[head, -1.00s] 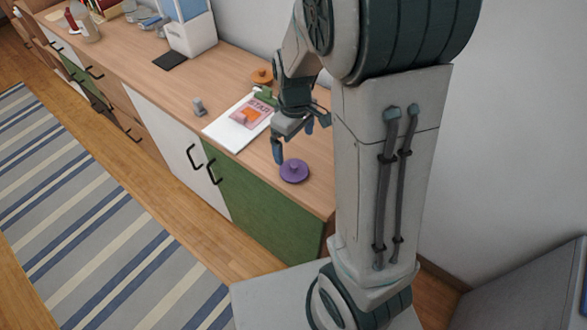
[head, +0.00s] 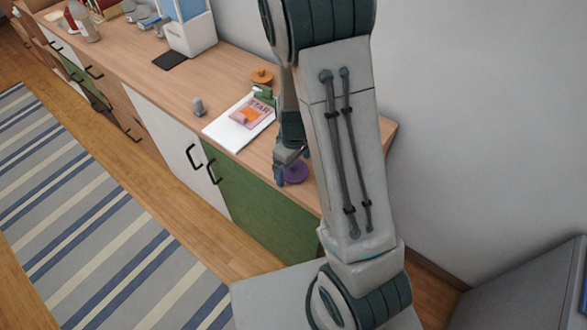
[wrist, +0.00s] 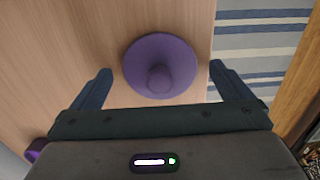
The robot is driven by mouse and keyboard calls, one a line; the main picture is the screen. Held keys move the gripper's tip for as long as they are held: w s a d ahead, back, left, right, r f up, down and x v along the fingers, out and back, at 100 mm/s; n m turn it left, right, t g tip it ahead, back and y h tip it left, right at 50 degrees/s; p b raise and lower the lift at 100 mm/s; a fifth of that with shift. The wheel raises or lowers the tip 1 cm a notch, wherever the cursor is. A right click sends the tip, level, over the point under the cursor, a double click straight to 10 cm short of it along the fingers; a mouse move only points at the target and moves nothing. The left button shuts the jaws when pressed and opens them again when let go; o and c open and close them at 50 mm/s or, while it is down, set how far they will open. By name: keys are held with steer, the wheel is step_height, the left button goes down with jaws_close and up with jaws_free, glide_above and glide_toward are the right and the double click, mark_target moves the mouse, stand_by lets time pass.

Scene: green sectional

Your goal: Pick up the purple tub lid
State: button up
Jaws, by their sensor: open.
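The purple tub lid (head: 298,175) lies flat on the wooden counter, near its front edge and right end. It is a round disc with a raised knob, and my arm partly covers it in the head view. In the wrist view the lid (wrist: 160,52) lies between and a little beyond my fingertips, knob facing the camera. My gripper (wrist: 160,71) is open and empty, with one finger on each side of the lid, apart from it. In the head view my gripper (head: 291,168) is low over the lid; its exact height is hard to tell.
A white board with a STAR picture (head: 226,132), a small grey object (head: 198,107) and an orange lidded thing (head: 262,76) are left of my gripper. Another purple object (wrist: 37,149) shows at the wrist view's lower left. The counter (head: 180,90) ends at the wall.

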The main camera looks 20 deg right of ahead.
steer(key=c, duration=1.1)
steer(key=shift+o, duration=0.2)
steer(key=shift+r, duration=0.15)
